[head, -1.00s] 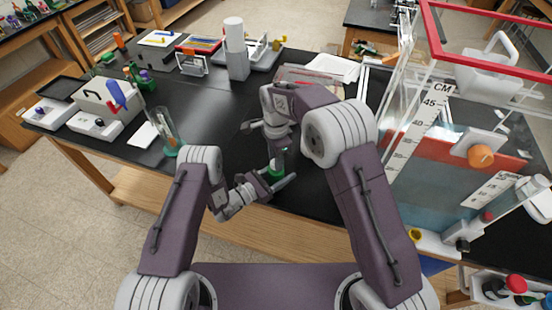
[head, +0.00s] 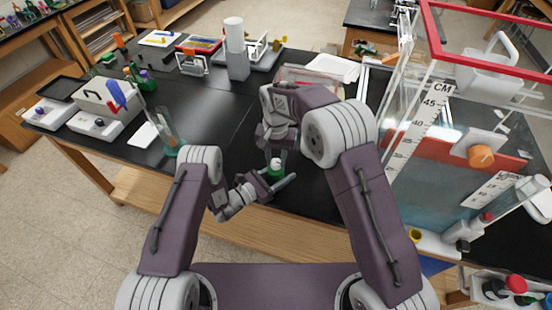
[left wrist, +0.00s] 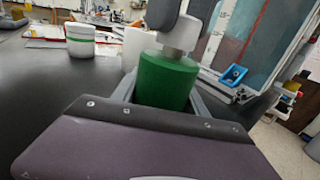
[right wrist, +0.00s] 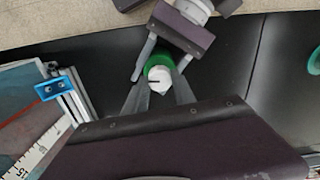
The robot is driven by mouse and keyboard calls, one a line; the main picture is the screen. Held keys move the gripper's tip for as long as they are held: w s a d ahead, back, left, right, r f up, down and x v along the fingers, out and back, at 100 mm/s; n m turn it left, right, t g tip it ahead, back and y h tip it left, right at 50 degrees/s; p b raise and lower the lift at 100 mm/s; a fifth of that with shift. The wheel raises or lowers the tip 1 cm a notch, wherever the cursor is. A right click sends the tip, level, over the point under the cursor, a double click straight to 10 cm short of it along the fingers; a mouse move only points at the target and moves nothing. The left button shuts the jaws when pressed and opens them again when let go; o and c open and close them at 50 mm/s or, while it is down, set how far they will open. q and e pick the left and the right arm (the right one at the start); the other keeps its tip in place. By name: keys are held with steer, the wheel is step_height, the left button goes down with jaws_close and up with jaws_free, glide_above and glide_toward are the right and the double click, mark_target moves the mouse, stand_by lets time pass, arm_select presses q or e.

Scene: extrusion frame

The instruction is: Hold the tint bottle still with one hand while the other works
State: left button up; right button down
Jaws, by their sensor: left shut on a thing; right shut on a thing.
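The tint bottle (head: 276,174) is green with a white cap (right wrist: 159,75) and stands upright near the front edge of the black bench. My left gripper (head: 272,185) is shut around the green body, low down. In the left wrist view the green body (left wrist: 165,80) fills the space between the fingers. My right gripper (head: 277,154) points down from above and is shut on the white cap. In the right wrist view its fingers (right wrist: 158,92) lie on both sides of the cap. The cap is partly hidden by the fingers in the left wrist view.
A clear tank with a red rim (head: 470,55) stands close on the right. A glass cylinder (head: 168,133) stands to the left. A white jar with a green band (left wrist: 80,40) shows in the left wrist view.

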mark_target(276, 162)
steer(key=n, duration=0.4)
steer(key=shift+n, duration=0.4)
steer(key=n, duration=0.3)
steer(key=shift+n, duration=0.3)
steer(key=n, duration=0.4)
steer(key=shift+n, duration=1.9)
steer(key=c, duration=1)
jaws_free()
step_height(276, 162, up, 12)
steer(key=shift+r, duration=0.1)
